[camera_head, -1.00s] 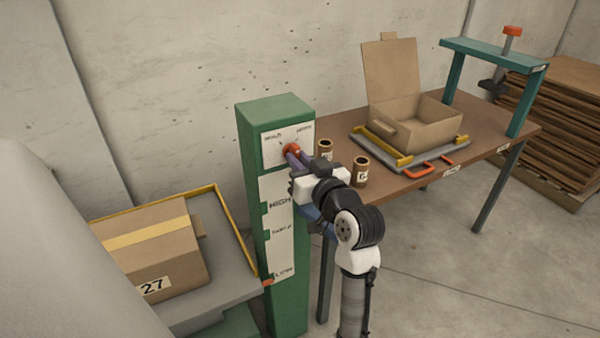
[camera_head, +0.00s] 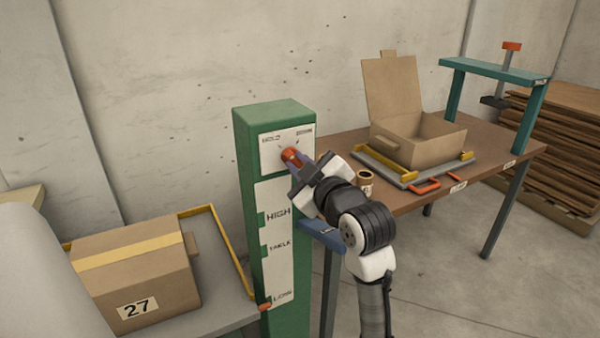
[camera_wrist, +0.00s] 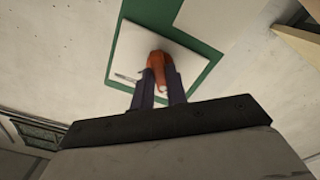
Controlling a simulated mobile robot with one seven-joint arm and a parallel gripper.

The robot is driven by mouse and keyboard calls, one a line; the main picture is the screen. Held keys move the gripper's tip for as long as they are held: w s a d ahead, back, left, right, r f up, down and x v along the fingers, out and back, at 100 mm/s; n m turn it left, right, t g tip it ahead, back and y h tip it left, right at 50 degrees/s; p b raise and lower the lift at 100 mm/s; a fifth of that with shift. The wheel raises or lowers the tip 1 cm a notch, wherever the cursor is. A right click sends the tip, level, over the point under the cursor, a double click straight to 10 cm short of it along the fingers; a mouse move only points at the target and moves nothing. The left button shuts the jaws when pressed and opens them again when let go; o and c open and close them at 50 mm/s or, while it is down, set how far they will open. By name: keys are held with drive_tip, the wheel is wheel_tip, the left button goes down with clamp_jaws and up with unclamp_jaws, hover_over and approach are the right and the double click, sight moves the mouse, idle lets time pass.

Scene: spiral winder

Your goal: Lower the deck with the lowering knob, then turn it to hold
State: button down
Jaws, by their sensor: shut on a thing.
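The orange-red lowering knob (camera_head: 291,156) sits on the white plate near the top of the green post (camera_head: 285,325). The plate has a HOLD label on its left and another label, hard to read, on its right. My gripper (camera_head: 297,160) is shut on the knob; the wrist view shows the knob (camera_wrist: 158,66) between both fingers (camera_wrist: 160,90). Which label the knob points to is unclear. The grey deck (camera_head: 222,299) with a yellow rail is left of the post and carries a carton (camera_head: 150,265) marked 27. A red pointer (camera_head: 264,306) is beside the LOW mark.
A brown table (camera_head: 400,204) stands right of the post, close behind my arm. On it are an open carton (camera_head: 420,136) on a grey tray, a cardboard tube (camera_head: 365,184) and a teal frame (camera_head: 495,72). Stacked brown sheets (camera_head: 565,150) stand at the far right.

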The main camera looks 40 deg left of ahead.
drive_tip(key=shift+n, duration=0.3)
drive_tip(key=c, duration=1.4)
unclamp_jaws()
drive_tip(key=b+v, duration=0.2)
drive_tip(key=v, duration=1.2)
drive_tip(key=shift+b, duration=0.3)
drive_tip(key=shift+a, duration=0.1)
